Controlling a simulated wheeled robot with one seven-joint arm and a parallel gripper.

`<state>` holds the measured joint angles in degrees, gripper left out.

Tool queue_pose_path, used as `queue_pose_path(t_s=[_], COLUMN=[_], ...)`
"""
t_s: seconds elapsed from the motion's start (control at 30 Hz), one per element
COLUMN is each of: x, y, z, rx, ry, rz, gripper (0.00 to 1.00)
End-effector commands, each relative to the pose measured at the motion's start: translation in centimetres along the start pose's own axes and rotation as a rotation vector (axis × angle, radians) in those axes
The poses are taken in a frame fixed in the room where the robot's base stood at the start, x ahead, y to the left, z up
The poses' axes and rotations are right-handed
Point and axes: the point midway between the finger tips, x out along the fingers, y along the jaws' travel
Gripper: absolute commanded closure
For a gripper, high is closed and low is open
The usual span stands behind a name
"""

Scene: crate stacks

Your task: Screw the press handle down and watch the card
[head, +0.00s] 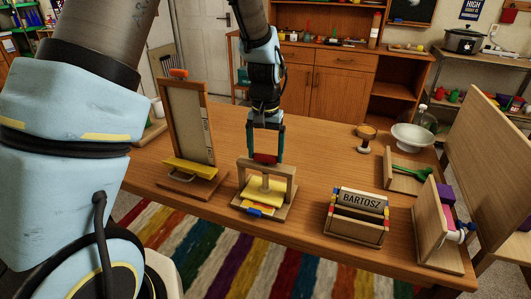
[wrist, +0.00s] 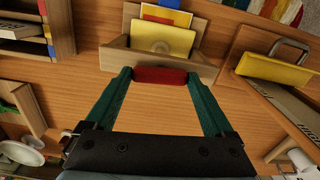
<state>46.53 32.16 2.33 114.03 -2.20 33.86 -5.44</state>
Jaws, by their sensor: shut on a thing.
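The small wooden press (head: 292,178) stands near the front edge of the table. Its red handle (head: 265,158) is at the top of the frame. My gripper (head: 266,153) comes down from above, shut on the handle, with a teal finger at each end. The wrist view shows the red handle (wrist: 160,76) between the fingertips, in front of the wooden crossbar (wrist: 120,56). The press's yellow plate (head: 268,190) is inside the frame. A card with blue and red parts (head: 261,210) shows at its front; its covered part is hidden.
A tall framed panel with a yellow clip (head: 189,168) stands left of the press. To the right are a box labelled BARTOSZ (head: 358,226), a tray with a green spoon (head: 408,174) and a wooden holder (head: 437,235). A white bowl (head: 412,137) is behind.

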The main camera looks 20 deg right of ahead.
Motion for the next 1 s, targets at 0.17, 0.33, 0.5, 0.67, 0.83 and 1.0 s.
queue_pose_path(t_s=[0.17, 0.33, 0.5, 0.67, 0.83, 1.0], x=[-0.09, -0.12, -0.16, -0.2, -0.26, -0.24], y=[-0.1, -0.07, -0.07, -0.05, -0.03, -0.04], z=[-0.14, -0.14, -0.13, -0.12, -0.11, -0.09], rx=[0.165, 0.328, 0.489, 0.642, 0.803, 0.955], ry=[0.004, 0.004, 0.003, 0.003, 0.003, 0.002], rz=[0.001, 0.0, 0.0, 0.0, 0.0, 0.0], gripper=[0.68, 0.68, 0.68, 0.68, 0.68, 0.68])
